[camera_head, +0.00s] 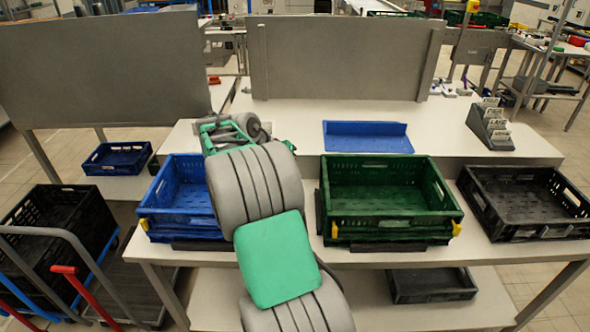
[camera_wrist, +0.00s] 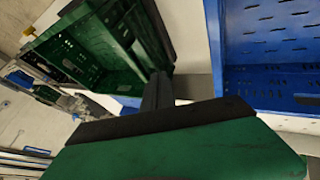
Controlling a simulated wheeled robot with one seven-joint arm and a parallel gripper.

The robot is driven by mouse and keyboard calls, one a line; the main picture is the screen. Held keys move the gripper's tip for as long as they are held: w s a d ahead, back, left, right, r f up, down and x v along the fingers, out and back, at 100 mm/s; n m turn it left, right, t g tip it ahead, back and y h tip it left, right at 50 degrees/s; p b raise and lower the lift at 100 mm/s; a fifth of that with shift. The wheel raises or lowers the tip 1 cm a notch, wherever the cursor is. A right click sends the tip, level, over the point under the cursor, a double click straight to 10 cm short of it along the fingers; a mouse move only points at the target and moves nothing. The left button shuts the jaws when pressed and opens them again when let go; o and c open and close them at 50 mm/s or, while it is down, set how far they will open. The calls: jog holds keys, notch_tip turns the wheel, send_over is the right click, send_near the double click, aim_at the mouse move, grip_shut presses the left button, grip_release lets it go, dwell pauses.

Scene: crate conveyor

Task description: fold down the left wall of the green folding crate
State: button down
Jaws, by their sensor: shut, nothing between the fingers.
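The green folding crate (camera_head: 388,222) stands on the table right of the middle in the head view, its walls upright. Its left wall (camera_head: 325,195) shows nearly edge-on. The crate also fills the upper left of the wrist view (camera_wrist: 92,48). My gripper (camera_wrist: 158,90) is shut and empty in the wrist view, its fingertips close to the crate's dark-edged side, between the green crate and a blue one. I cannot tell whether they touch the crate. In the head view my arm hides the fingers.
A blue crate (camera_head: 180,228) stands left of my arm; it is at the right in the wrist view (camera_wrist: 228,65). A black crate (camera_head: 530,231) stands right of the green one. A flat blue tray (camera_head: 367,136) lies behind. Grey panels (camera_head: 340,60) stand at the back.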

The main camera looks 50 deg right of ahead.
aim_at(325, 194)
jog(key=s+d+f+p, duration=0.1)
jog(key=s+d+f, duration=0.2)
jog(key=d+f, duration=0.2)
jog(key=shift+s+d+p, duration=0.35)
jog(key=shift+d+p, duration=0.05)
jog(key=shift+d, duration=0.35)
jog(key=shift+d+f, duration=0.1)
